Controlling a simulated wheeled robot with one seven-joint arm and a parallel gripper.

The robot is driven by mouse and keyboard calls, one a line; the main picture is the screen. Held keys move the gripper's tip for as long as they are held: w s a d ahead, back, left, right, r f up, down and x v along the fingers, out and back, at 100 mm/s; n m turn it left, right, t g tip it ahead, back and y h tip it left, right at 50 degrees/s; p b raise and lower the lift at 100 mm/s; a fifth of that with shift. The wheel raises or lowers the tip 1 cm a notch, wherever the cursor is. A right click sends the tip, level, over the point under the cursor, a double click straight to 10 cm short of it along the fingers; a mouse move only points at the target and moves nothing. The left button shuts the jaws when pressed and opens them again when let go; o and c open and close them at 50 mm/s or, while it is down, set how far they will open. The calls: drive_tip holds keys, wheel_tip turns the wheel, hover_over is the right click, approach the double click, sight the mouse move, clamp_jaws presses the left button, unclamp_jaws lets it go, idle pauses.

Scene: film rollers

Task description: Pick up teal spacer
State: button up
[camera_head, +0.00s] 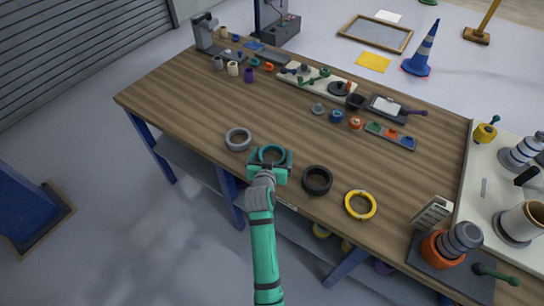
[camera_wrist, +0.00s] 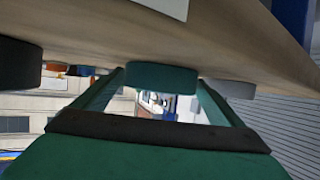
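The teal spacer (camera_head: 272,148), a ring, lies on the wooden workbench near its front edge. In the wrist view, which is upside down, its side wall (camera_wrist: 161,77) shows between the tips of my two fingers. My gripper (camera_head: 270,160) reaches in low from the front edge, with one finger on each side of the spacer. The fingers are spread about as wide as the ring. I see no clear grip, and any contact is too small to tell. The spacer appears to rest on the bench (camera_head: 200,115). My gripper partly hides its near side.
A grey ring (camera_head: 238,139) lies left of the spacer. A black ring (camera_head: 317,180) and a yellow ring (camera_head: 360,205) lie to the right. Small parts and trays (camera_head: 390,135) stand farther back. An orange-based stack (camera_head: 443,248) stands at the right. The bench's left middle is clear.

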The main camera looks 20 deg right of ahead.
drive_tip(key=c, duration=1)
drive_tip(key=shift+o, duration=0.2)
drive_tip(key=shift+r, duration=0.15)
